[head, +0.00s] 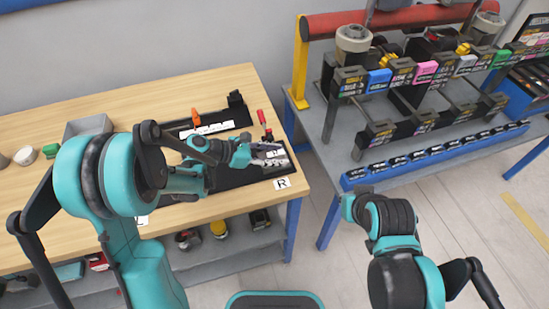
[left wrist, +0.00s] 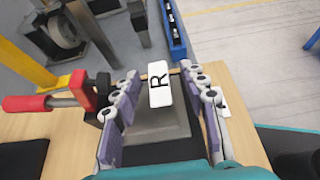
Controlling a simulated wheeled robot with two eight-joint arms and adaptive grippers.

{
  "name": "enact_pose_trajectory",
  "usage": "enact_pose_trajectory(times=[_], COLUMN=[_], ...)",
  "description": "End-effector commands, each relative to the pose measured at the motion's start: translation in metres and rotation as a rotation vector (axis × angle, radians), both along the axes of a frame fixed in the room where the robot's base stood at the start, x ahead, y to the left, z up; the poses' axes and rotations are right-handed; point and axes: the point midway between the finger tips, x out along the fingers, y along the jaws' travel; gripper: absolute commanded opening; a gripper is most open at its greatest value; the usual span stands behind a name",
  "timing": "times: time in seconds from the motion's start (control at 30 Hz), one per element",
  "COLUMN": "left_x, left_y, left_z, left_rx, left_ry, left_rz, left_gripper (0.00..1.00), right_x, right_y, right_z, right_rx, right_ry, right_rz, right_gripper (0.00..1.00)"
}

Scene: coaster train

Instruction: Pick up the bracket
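My left gripper (head: 268,155) is over the right end of the black fixture board on the wooden table. In the left wrist view its two fingers (left wrist: 160,85) are spread apart, with no object visibly gripped. I cannot tell whether this piece is the bracket or part of the board. In the head view the gripper covers this spot. My right arm is at the lower right; its gripper does not show.
A red-handled clamp (head: 264,123) stands beside the left gripper and shows in the left wrist view (left wrist: 60,100). An orange-handled clamp (head: 195,118) and a grey bin (head: 88,126) are on the wooden table (head: 60,108).

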Motion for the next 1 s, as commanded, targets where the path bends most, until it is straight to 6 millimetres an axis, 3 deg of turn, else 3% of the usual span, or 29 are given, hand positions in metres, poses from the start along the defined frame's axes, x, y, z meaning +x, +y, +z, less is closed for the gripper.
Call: enact_pose_trajectory(times=[0.03,0.17,0.63,0.87,1.0], left_x=[0.0,0.0,0.0,0.0,-0.023], left_y=[0.0,0.0,0.0,0.0,-0.019], left_z=[0.0,0.0,0.007,0.043,0.061], left_rx=[0.0,0.0,-0.001,-0.001,0.0], left_ry=[0.0,0.0,-0.001,-0.001,-0.001], left_rz=[0.0,0.0,0.0,0.0,-0.005], left_gripper=[0.33,0.0,0.0,0.0,0.0], right_x=[0.0,0.0,0.0,0.0,0.0], right_y=[0.0,0.0,0.0,0.0,0.0], right_z=[0.0,0.0,0.004,0.021,0.03], right_rx=[0.0,0.0,0.0,0.0,0.0], right_ry=[0.0,0.0,0.0,0.0,0.0], right_rz=[0.0,0.0,0.0,0.0,0.0], right_gripper=[0.0,0.0,0.0,0.0,0.0])
